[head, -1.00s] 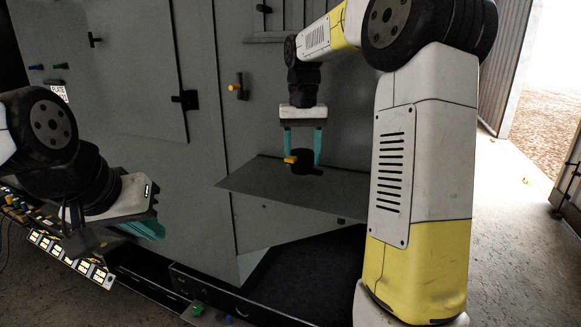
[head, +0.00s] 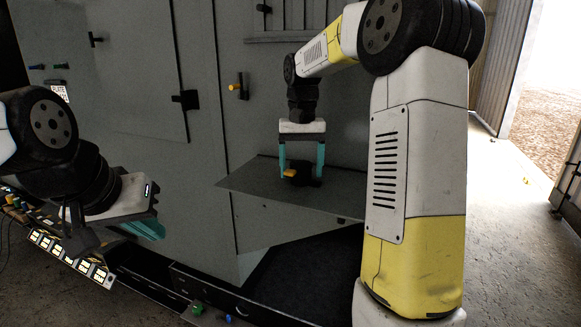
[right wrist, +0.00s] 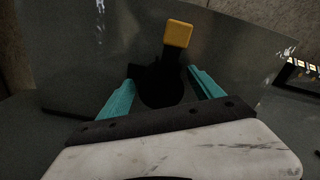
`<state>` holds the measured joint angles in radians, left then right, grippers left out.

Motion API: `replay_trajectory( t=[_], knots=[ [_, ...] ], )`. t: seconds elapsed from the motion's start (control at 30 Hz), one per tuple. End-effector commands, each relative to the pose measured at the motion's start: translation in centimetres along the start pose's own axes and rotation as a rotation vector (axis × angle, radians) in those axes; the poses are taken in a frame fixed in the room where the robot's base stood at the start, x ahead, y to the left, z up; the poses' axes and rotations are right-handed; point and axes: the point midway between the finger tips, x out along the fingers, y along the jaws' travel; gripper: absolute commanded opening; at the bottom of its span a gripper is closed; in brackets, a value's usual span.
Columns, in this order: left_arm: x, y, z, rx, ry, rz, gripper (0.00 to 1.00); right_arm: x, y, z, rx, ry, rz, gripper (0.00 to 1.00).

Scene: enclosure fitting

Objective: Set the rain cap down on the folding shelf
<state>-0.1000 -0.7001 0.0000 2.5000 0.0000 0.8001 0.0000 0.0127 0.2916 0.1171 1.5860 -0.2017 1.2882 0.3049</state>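The rain cap, a dark round piece (head: 301,178) with a yellow tab, sits on the grey folding shelf (head: 250,182) in the head view, near the cabinet wall. My right gripper (head: 301,172) points down over it, with one teal finger on each side. In the right wrist view the cap (right wrist: 162,88) lies between the two fingers, with narrow gaps beside it, so the gripper looks open around it. The yellow tab points away from the palm. My left gripper (head: 148,229) is at the left, away from the shelf; its finger gap is hidden.
A strip with pale labelled blocks (head: 70,258) lies at lower left. A dark recess lies below the shelf. The shelf's left part is bare.

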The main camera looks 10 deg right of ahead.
Motion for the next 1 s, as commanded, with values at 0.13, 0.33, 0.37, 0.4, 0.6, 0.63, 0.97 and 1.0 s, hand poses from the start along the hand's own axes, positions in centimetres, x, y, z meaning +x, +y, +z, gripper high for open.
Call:
replay_trajectory(
  t=[0.13,0.33,0.37,0.4,0.6,0.63,0.97,1.0],
  knots=[
    [0.0,0.0,0.0,0.0,0.0,0.0,0.0,0.0,0.0,0.0,0.0,0.0,0.0,0.75],
    [0.0,0.0,0.0,0.0,0.0,0.0,0.0,-0.7,0.0,0.0,0.0,0.002,0.0,0.75],
    [0.0,0.0,0.0,0.0,0.0,0.0,0.0,-1.0,0.0,-0.1,0.0,0.003,0.0,0.75],
    [0.0,0.0,0.0,0.0,0.0,0.0,0.0,-1.5,0.0,-0.1,0.0,0.003,-0.001,0.75],
    [0.0,0.0,0.0,0.0,0.0,0.0,0.0,-5.7,0.0,-0.1,0.0,0.005,-0.001,0.75],
    [0.0,0.0,0.0,0.0,0.0,0.0,0.0,-6.3,-0.1,-0.1,0.0,0.006,-0.001,0.75],
    [0.0,0.0,0.0,0.0,0.0,0.0,0.0,-11.6,0.0,-0.1,0.0,0.001,0.0,0.75],
    [0.0,0.0,0.0,0.0,0.0,0.0,0.0,-11.9,0.0,0.0,0.0,0.002,0.0,0.75]
  ],
)
